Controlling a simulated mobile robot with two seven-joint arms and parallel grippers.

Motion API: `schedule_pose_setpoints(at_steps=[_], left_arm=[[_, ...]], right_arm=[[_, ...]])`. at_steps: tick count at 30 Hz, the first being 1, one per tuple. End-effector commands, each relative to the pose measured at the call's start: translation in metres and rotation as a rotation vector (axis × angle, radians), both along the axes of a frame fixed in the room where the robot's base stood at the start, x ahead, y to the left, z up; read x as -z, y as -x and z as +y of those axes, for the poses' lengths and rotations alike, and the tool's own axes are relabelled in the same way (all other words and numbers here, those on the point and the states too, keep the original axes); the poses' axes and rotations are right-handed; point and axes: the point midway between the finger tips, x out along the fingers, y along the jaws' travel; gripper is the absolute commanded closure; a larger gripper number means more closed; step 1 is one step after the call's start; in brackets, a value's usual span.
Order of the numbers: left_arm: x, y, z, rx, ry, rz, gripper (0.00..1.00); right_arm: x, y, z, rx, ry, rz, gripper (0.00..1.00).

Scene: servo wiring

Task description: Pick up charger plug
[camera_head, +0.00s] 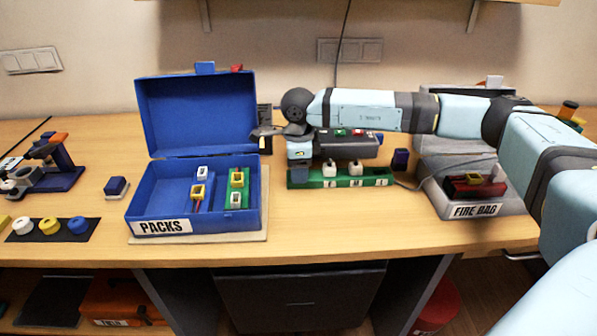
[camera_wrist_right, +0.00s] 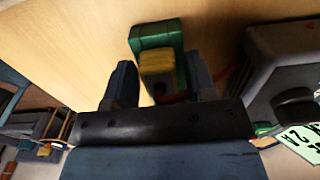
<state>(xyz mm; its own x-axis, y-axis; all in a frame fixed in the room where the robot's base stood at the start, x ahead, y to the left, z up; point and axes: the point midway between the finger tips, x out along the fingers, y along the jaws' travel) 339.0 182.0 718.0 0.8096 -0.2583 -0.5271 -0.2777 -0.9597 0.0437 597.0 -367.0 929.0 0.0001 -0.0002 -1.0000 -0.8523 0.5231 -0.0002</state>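In the right wrist view, a yellow block (camera_wrist_right: 157,68), apparently the charger plug, sits against a green body (camera_wrist_right: 155,36) over the wooden table. My right gripper (camera_wrist_right: 162,80) is open. Its two dark fingers stand either side of the yellow block, with a visible gap at each side. A reddish wire shows beside the block. In the head view, my right arm reaches in from the right over the green charging base (camera_head: 340,181), which carries white plugs. My wrist and hand hide part of that area, so the fingertips are unclear there. My left gripper is out of view.
The open blue PACKS box (camera_head: 143,206) holds several small packs at the left.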

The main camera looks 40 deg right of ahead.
Motion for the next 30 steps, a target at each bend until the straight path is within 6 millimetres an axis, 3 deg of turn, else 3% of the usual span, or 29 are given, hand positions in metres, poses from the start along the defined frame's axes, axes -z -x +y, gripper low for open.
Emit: schedule_pose_setpoints(at_steps=[1, 5, 14, 19, 23, 30], left_arm=[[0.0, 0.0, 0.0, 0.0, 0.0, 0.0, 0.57], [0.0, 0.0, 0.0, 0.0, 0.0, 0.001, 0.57], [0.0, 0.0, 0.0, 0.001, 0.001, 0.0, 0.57], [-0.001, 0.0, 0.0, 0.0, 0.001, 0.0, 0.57], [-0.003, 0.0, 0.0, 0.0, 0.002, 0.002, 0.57], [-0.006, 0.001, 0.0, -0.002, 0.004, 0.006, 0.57]], right_arm=[[0.0, 0.0, 0.0, 0.0, 0.0, 0.0, 0.61], [0.0, 0.0, 0.0, 0.0, 0.0, 0.0, 0.91], [-0.001, 0.0, 0.0, 0.0, 0.0, 0.0, 0.92], [-0.012, -0.001, 0.0, 0.0, -0.001, -0.002, 0.92], [-0.031, 0.0, 0.0, 0.0, -0.001, -0.003, 0.92], [-0.098, -0.001, 0.001, -0.001, -0.001, -0.006, 0.92]])
